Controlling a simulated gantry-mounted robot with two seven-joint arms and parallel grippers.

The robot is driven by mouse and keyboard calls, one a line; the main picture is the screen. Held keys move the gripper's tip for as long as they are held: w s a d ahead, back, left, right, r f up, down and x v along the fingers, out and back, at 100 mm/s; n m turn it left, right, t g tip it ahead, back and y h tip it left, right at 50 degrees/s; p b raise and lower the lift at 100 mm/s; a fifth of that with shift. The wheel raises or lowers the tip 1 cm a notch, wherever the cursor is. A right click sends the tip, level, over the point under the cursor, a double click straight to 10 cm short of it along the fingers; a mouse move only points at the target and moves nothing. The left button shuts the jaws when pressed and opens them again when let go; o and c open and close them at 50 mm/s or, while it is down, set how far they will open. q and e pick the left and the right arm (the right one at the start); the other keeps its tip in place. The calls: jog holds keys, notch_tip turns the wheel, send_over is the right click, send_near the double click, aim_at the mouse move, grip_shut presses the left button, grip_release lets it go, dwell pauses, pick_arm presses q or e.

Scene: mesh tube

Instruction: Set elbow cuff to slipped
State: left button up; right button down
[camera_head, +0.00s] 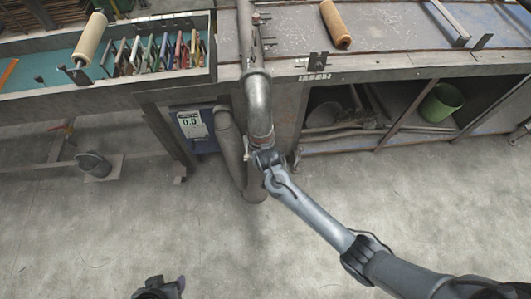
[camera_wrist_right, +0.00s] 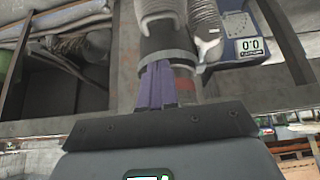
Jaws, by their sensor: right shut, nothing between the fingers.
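The grey elbow tube (camera_head: 258,105) comes down over the bench front in the head view. A cuff with a thin reddish band (camera_head: 261,143) sits at its lower end, just above my right gripper (camera_head: 266,155). In the right wrist view the shut purple fingers (camera_wrist_right: 157,85) reach up to a grey ring (camera_wrist_right: 168,58) around the dark tube end. A red patch (camera_wrist_right: 187,84) shows just right of the fingers. I cannot tell whether the fingers touch the ring. A dark part at the bottom edge looks like my left gripper (camera_head: 160,289); its fingers are not clear.
A ribbed hose (camera_head: 228,140) hangs beside the tube, near a blue box with a 0.0 display (camera_head: 192,122). A bench with open shelves (camera_head: 345,75) holds a green bucket (camera_head: 441,103). A teal-lined tray (camera_head: 35,75) stands left. The floor in front is clear.

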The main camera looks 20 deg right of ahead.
jog(key=v, duration=0.3)
dwell(0.5)
